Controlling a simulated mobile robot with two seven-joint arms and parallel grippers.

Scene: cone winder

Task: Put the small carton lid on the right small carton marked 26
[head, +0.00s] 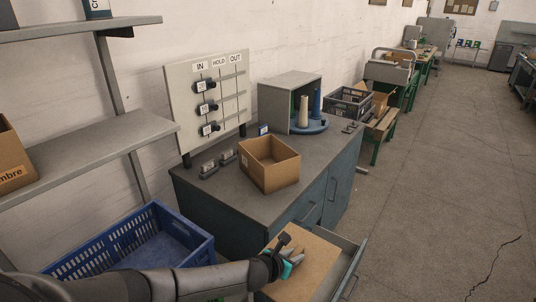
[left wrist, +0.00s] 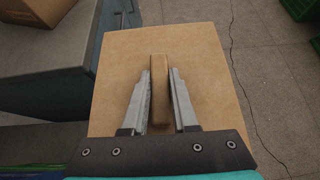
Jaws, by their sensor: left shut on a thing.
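The small carton lid (head: 318,262) is a flat tan panel with a raised bar handle (left wrist: 159,100). My left gripper (head: 291,258) is shut on that bar, one finger on each side, as the left wrist view (left wrist: 160,88) shows. The lid (left wrist: 215,75) is held in front of the grey-topped cabinet, over an open drawer (head: 352,262). An open, empty-looking brown carton (head: 273,179) stands on the cabinet top, beyond the lid. I can read no number 26 on it. My right gripper is not in view.
The cabinet top (head: 225,200) also bears a blue round stand (head: 310,127) with cones and small grey blocks. A board marked IN, HOLD, OUT (head: 230,95) stands behind. A blue crate (head: 140,245) and shelves are at left. The floor at right is clear.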

